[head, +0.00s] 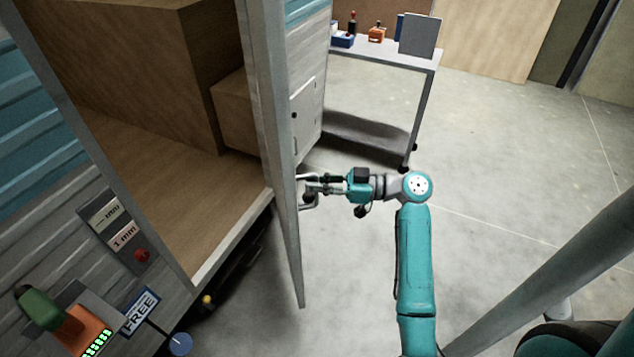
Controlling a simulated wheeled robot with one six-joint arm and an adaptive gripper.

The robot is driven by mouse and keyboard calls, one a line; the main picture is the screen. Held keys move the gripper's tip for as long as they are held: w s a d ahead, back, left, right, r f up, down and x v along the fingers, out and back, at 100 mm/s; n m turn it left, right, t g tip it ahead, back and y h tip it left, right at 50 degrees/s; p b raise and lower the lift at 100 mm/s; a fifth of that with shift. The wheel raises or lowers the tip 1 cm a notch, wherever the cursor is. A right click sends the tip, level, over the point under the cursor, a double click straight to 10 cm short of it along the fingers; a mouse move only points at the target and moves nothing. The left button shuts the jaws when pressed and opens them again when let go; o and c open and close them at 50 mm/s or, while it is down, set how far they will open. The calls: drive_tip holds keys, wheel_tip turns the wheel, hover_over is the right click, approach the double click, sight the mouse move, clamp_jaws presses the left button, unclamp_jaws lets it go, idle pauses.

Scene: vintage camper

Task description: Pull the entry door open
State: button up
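The entry door (270,130) is a tall, narrow grey panel seen almost edge-on in the head view. It stands swung out from the camper, and the wooden doorway shows to its left. Its metal handle (305,206) sits on the right-hand face, low in the visible part. My gripper (310,188) is at the handle, coming from the right, with its fingers overlapping it. The fingers and handle are too small here to tell whether the grip is closed around it.
A grey wheeled cart (385,52) with small items stands behind the door to the right. A panel with a red button (141,255) and a FREE sign (140,312) are at lower left. The concrete floor (510,160) to the right is mostly clear.

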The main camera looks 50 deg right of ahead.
drive_tip(key=o, duration=0.3)
drive_tip(key=shift+s, duration=0.1)
drive_tip(key=v, duration=0.7)
drive_tip(key=shift+s+d, duration=0.15)
idle(0.5)
